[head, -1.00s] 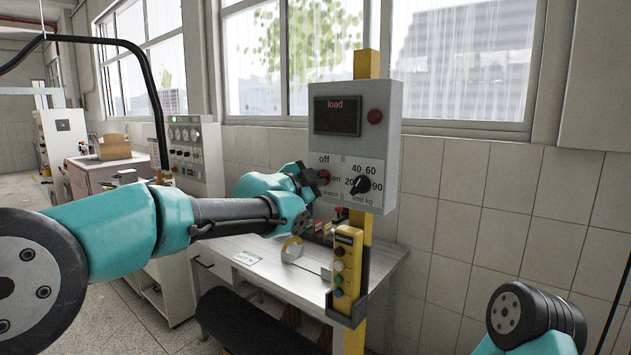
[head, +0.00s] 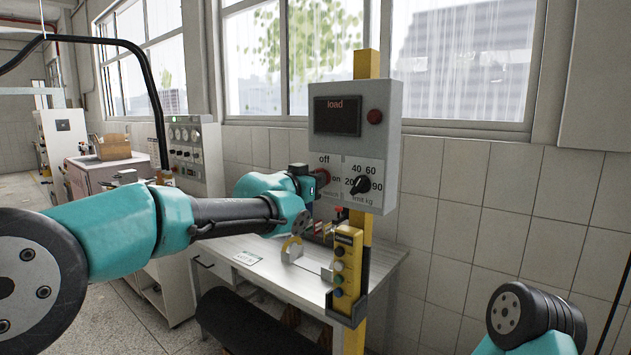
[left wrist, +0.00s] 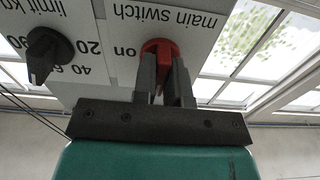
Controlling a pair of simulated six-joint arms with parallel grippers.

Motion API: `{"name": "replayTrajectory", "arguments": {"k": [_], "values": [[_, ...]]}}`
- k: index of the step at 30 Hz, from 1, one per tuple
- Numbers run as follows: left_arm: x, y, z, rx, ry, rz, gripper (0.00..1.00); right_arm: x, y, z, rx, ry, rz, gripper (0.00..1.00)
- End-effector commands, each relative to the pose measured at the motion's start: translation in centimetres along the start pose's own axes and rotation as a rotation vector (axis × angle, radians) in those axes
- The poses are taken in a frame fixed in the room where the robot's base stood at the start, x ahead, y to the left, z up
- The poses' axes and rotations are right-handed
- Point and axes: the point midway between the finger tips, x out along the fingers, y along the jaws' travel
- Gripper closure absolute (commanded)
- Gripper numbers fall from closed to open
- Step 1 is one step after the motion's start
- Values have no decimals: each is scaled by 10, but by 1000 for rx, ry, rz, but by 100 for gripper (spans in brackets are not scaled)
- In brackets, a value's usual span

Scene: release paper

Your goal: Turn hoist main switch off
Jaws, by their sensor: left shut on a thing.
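The red main switch knob (head: 323,176) sits on the grey control box (head: 389,150), between the "off" and "on" labels. My left gripper (head: 311,182) is at the knob, with its arm reaching in from the left. In the left wrist view the fingers (left wrist: 166,72) are shut on the red knob (left wrist: 160,47), one on each side, next to the upside-down "on" and "main switch" labels. The fingers partly hide the knob, and I cannot tell exactly where it points. Only a link of my right arm shows, at the lower right.
The black limit knob (head: 360,186) is just right of the switch, and it also shows in the left wrist view (left wrist: 46,52). A yellow pendant (head: 346,262) hangs below the box on the yellow post (head: 367,64). A white table (head: 228,246) stands behind.

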Motion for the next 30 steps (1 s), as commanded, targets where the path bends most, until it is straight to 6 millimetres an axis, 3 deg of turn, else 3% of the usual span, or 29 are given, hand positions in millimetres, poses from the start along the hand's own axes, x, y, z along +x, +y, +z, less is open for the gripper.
{"name": "replayTrajectory", "arguments": {"k": [18,19,24,27,30], "values": [[0,0,0,-66,-1,0,100,0,0,0,0,0,0,100],[0,0,0,-66,-1,0,86,0,0,0,0,0,0,100],[0,0,0,-65,-1,0,69,0,0,0,0,0,0,100],[0,0,0,-64,0,0,62,0,0,0,0,0,0,100],[0,0,0,-64,0,0,62,0,0,0,0,0,0,100]]}}
